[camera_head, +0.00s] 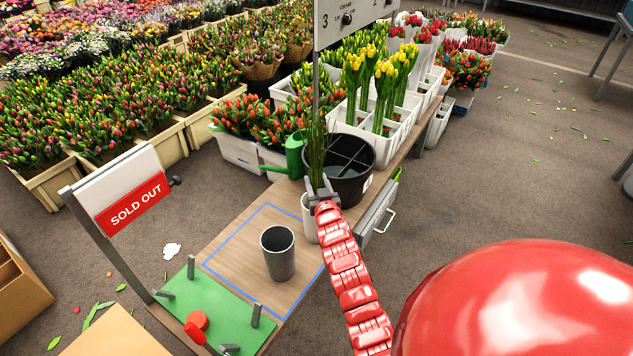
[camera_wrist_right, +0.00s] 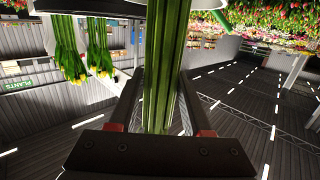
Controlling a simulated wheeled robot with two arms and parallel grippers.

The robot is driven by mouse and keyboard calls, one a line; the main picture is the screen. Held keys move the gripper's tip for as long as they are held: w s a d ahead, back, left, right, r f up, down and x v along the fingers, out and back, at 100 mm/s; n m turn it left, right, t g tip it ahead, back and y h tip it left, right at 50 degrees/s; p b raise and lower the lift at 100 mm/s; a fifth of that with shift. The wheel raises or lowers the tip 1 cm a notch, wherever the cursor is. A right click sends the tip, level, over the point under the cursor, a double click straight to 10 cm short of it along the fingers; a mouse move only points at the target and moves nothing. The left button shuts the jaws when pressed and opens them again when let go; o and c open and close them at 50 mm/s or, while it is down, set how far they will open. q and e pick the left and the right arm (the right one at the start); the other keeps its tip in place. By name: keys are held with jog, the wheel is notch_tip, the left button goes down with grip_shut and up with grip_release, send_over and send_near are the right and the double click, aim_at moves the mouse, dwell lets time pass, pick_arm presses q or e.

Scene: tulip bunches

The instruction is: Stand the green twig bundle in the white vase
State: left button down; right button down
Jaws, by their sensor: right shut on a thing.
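The green twig bundle (camera_head: 316,150) stands upright in my right gripper (camera_head: 322,198), which is shut on it. The bundle also shows between the two fingers in the right wrist view (camera_wrist_right: 165,70). The white vase (camera_head: 309,222) stands on the wooden table, directly below and slightly behind my gripper in the head view. My gripper covers part of its rim. The lower end of the bundle is hidden, so I cannot tell whether it is inside the vase or just above it. My left gripper is not in view.
A black divided bucket (camera_head: 350,183) and a green watering can (camera_head: 293,156) stand close behind the vase. A grey cup (camera_head: 278,254) stands within a blue outline in front. A green mat (camera_head: 215,310) with grey posts lies nearer. Table (camera_head: 236,237) is bare left of the cup.

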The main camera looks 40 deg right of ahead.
jog(key=shift+f, duration=0.25)
jog(key=shift+f+b, duration=0.3)
jog(key=shift+b, duration=0.05)
jog(key=shift+c, duration=1.3)
grip_release()
jog(key=shift+o, duration=0.3)
jog(key=shift+o, duration=1)
jog(key=v, duration=1.7)
jog(key=shift+s+p, duration=0.25)
jog(key=shift+p, duration=0.1)
